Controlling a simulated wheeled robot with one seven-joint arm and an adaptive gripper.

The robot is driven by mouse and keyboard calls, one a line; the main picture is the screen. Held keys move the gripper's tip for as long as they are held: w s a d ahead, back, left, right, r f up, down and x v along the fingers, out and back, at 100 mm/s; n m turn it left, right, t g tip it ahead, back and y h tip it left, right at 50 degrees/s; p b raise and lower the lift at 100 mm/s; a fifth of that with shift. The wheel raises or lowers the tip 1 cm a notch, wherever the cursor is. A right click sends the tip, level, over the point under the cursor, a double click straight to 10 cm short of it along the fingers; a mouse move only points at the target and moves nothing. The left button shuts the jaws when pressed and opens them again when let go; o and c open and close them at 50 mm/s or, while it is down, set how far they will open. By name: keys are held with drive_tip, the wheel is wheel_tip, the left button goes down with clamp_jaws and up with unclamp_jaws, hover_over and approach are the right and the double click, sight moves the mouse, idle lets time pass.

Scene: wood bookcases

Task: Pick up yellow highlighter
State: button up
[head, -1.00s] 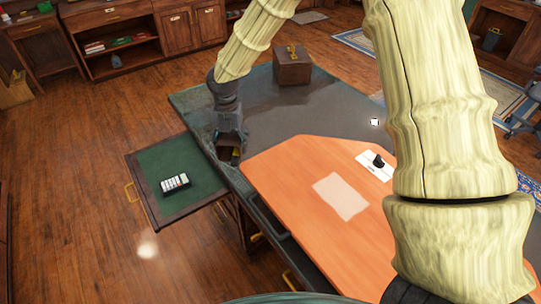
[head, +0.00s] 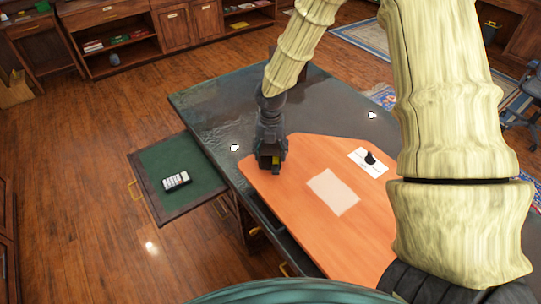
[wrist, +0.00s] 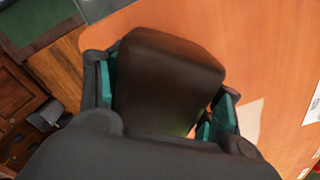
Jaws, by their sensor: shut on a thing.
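My gripper (head: 270,160) is over the left end of the orange board on the desk. It is shut on a dark thing with a yellow part, which I take to be the yellow highlighter (head: 276,160). In the wrist view a dark, blocky end of it (wrist: 165,80) fills the space between the teal-padded fingers, with a yellow-green tint low down. Most of its yellow part is hidden there. I cannot tell how far it is above the board.
The orange board (head: 300,220) bears a pale sheet (head: 332,192) and a white card with a black knob-like thing (head: 370,157). A green-lined pull-out (head: 170,160) at left holds a pale-keyed device (head: 176,181). The dark desk top (head: 215,110) is clear at left.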

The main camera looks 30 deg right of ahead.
sight(271, 158)
drive_tip(key=shift+s+f+p, duration=0.15)
drive_tip(key=shift+f+p, duration=0.25)
drive_tip(key=shift+f, duration=1)
drive_tip(key=o, duration=1.2)
drive_tip(key=shift+f, duration=0.1)
